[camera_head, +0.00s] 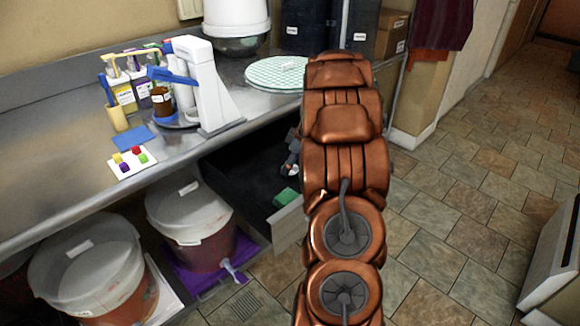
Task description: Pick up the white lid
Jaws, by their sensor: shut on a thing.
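My gripper (293,152) is partly hidden behind my copper-coloured arm. It is low over the open dark drawer under the counter. It is shut on a small pale thing, mostly hidden at the fingers. I cannot tell whether this is the white lid. Two buckets below the counter have whitish tops with small handles: one at the centre left (187,206) and one at the lower left (85,262). Both are apart from my gripper. A round pale lid-like disc with a green grid and a small white knob (278,73) lies on the counter, also apart from my gripper.
The open drawer (290,226) holds a green block (286,197) near its front. The counter (60,130) carries a white stand (212,90), bottles and a blue cloth (133,137). The tiled floor (450,220) at the right is mostly clear. A white appliance (556,260) stands at the right edge.

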